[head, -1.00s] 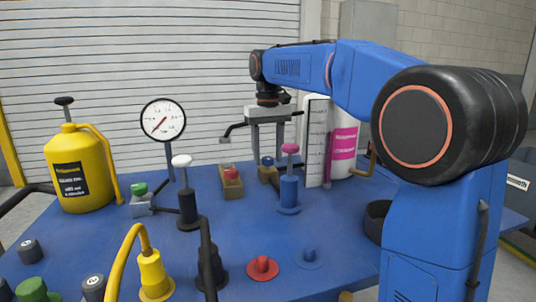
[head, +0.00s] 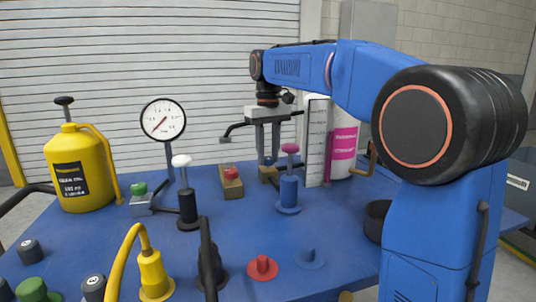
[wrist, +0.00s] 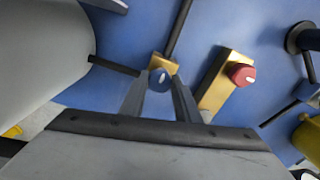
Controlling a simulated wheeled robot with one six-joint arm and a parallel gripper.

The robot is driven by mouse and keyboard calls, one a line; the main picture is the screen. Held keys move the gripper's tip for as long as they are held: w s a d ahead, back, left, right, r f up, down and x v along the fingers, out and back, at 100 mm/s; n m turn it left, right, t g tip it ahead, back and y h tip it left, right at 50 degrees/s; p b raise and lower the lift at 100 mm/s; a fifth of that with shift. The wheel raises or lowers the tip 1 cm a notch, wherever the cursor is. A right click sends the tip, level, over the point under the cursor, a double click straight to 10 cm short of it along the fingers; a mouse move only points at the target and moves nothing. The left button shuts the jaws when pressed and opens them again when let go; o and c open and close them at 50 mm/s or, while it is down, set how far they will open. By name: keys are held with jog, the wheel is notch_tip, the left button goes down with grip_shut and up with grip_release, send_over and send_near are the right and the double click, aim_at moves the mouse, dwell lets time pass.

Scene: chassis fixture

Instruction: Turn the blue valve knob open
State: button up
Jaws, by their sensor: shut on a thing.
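The blue valve knob (wrist: 160,77) sits on a small brass valve body (wrist: 165,62) with dark pipes, and a pale mark shows on its face. My gripper (wrist: 160,88) is shut on the knob, one finger on each side, pointing down from above. In the head view my gripper (head: 268,160) hangs over the brass valve (head: 268,174) at the back of the blue table, and the fingers largely hide the knob there.
A red knob on a brass block (head: 231,184) stands just left of the valve. A blue pump with a pink top (head: 289,190) stands close in front on the right. A white gauge panel (head: 316,145) and a pink-labelled cylinder (head: 343,150) are to the right.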

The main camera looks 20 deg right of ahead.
aim_at(268, 157)
jog(key=o, duration=1)
jog(key=shift+o, duration=0.2)
notch_tip(268, 157, up, 17)
jog(key=shift+r, duration=0.2)
